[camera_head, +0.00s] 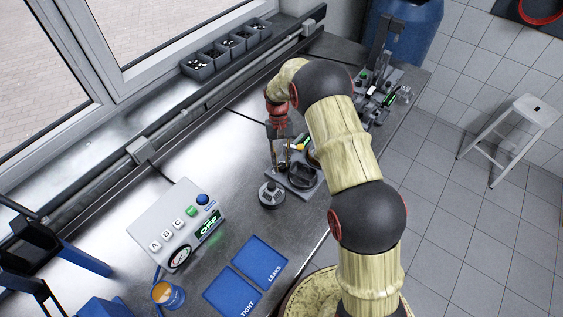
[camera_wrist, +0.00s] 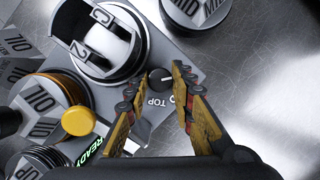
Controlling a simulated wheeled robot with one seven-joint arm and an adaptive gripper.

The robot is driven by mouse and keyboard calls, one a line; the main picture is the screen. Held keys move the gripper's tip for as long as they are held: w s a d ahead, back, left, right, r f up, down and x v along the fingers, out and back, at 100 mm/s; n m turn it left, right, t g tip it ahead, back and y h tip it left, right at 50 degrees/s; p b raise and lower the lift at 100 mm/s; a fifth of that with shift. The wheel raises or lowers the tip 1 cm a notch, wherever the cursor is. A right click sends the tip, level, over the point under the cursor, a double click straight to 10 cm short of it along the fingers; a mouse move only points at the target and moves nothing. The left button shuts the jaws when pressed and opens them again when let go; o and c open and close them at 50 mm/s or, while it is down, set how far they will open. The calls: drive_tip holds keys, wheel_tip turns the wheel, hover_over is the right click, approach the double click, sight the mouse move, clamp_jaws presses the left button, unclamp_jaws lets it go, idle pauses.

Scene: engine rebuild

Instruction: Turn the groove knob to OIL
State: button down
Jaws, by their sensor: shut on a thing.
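In the wrist view, a small dark round knob (camera_wrist: 160,79) with a pale mark sits on a grey panel. The word TOP is readable just below it, and another label beside that is partly hidden by a finger. The direction of the mark is hard to read. In the head view, my gripper (camera_head: 280,133) is over a small dark device (camera_head: 300,178) on the bench, and the knob cannot be made out.
Beside the knob are a yellow button (camera_wrist: 78,120), a READY display (camera_wrist: 88,152) and a round part marked C and 2 (camera_wrist: 108,42). Cylinders marked OIL (camera_wrist: 40,100) and MID stand close. A control box (camera_head: 180,222) and blue mats (camera_head: 262,262) lie left and nearer.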

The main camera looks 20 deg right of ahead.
drive_tip(key=c, duration=1.5)
unclamp_jaws()
drive_tip(key=shift+c, duration=0.2)
drive_tip(key=v, duration=1.2)
drive_tip(key=shift+w, duration=0.1)
